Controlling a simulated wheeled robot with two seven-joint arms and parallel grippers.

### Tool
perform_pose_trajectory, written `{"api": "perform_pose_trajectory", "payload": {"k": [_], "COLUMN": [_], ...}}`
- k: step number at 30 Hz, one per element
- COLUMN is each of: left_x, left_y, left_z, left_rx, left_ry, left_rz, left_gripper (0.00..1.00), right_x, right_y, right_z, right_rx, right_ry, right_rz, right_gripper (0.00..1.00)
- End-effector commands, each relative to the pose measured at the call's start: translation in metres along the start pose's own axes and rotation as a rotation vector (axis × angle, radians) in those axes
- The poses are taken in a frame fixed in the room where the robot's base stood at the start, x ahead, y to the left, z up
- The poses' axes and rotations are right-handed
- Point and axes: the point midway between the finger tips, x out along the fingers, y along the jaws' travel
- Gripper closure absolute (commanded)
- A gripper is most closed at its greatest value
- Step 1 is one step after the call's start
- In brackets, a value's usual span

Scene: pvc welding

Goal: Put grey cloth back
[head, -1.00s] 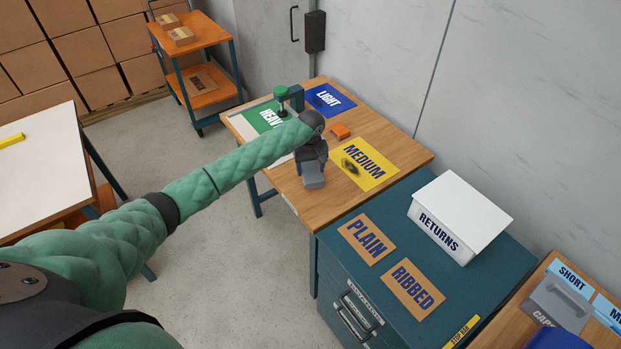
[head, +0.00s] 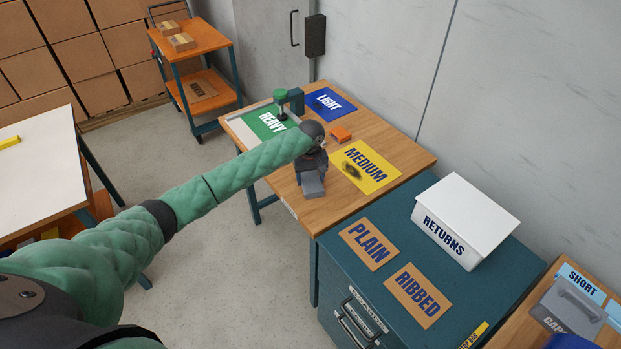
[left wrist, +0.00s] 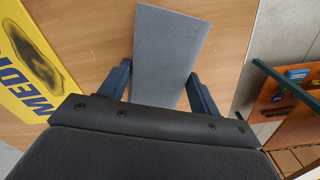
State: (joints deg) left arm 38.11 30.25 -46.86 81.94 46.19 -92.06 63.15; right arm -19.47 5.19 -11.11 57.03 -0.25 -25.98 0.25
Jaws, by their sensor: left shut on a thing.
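The grey cloth (left wrist: 168,55) is a flat, folded-looking grey piece in the left wrist view, lying between the two dark blue fingers of my left gripper (left wrist: 158,85). In the head view the cloth (head: 312,186) shows at the tip of my left gripper (head: 312,172), over the wooden table near its front edge. The gripper is shut on it. I cannot tell whether the cloth touches the tabletop. My right gripper is not in view.
The wooden table (head: 400,150) holds a green HEAVY mat (head: 268,126), a blue LIGHT mat (head: 330,102), a yellow MEDIUM mat (head: 378,172) with a dark smudge, and an orange block (head: 341,134). A teal cabinet (head: 345,265) with a RETURNS box (head: 462,222) adjoins it.

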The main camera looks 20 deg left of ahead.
Motion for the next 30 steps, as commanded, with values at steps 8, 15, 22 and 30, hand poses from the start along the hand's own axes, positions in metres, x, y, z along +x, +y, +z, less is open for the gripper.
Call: {"api": "perform_pose_trajectory", "payload": {"k": [8, 15, 22, 30], "left_x": [0.003, 0.002, -0.015, -0.059], "left_y": [0.000, 0.000, 0.000, 0.001], "left_z": [0.000, 0.000, 0.000, -0.001], "left_rx": [0.000, 0.000, 0.000, 0.001], "left_ry": [-0.001, 0.000, 0.002, 0.002], "left_rz": [0.000, 0.000, 0.001, 0.003], "left_gripper": [0.15, 0.15, 0.15, 0.15], "right_x": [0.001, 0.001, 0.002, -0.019], "right_y": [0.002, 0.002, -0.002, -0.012], "right_z": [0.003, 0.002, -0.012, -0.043], "right_rx": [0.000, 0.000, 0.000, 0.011], "right_ry": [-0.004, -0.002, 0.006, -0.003], "right_rz": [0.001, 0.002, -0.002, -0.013], "right_gripper": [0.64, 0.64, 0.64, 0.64]}}
